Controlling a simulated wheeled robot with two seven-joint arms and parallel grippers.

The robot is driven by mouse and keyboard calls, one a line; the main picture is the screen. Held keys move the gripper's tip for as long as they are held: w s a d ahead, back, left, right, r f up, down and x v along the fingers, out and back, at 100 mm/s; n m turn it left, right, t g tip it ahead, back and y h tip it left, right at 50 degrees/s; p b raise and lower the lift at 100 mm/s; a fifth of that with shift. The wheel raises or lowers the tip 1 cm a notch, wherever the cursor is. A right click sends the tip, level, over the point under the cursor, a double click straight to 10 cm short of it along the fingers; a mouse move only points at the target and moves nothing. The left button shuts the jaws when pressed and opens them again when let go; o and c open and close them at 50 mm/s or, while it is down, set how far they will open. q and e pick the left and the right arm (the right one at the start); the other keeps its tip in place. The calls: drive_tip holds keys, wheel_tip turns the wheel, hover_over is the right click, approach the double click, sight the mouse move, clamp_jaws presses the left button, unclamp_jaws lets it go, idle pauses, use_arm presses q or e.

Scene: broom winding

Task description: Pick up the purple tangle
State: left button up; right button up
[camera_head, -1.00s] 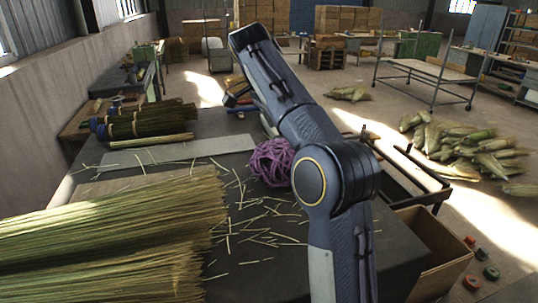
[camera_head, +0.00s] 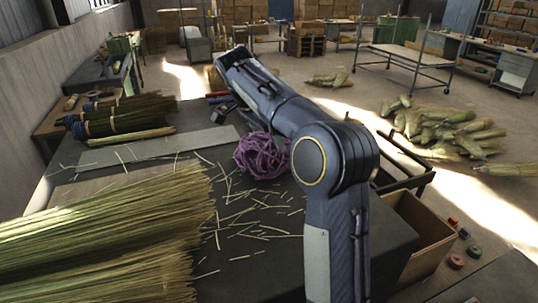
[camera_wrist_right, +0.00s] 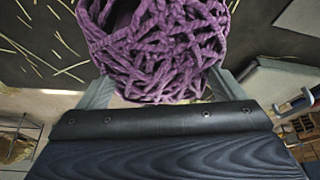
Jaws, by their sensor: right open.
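The purple tangle (camera_head: 262,156), a rounded open mesh of purple strands, sits on the dark worktable (camera_head: 270,262) in the head view, just left of my right arm's elbow. My right gripper (camera_head: 228,113) is near it on the far side, mostly hidden by my own arm. In the right wrist view the tangle (camera_wrist_right: 160,45) fills the upper middle. The pale fingers of my right gripper (camera_wrist_right: 158,85) stand apart, one on each side of it. The gripper is open; whether the fingers touch the strands cannot be told. My left gripper is not in view.
Long broom straw (camera_head: 105,225) covers the table's left side, with loose straws scattered near the tangle. Tied bundles (camera_head: 118,118) and a grey plate (camera_head: 155,148) lie behind. Husk piles (camera_head: 440,130) lie on the floor.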

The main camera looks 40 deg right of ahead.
drive_tip(key=shift+f, duration=0.15)
drive_tip(key=shift+c, duration=0.6)
drive_tip(key=c, duration=1.3)
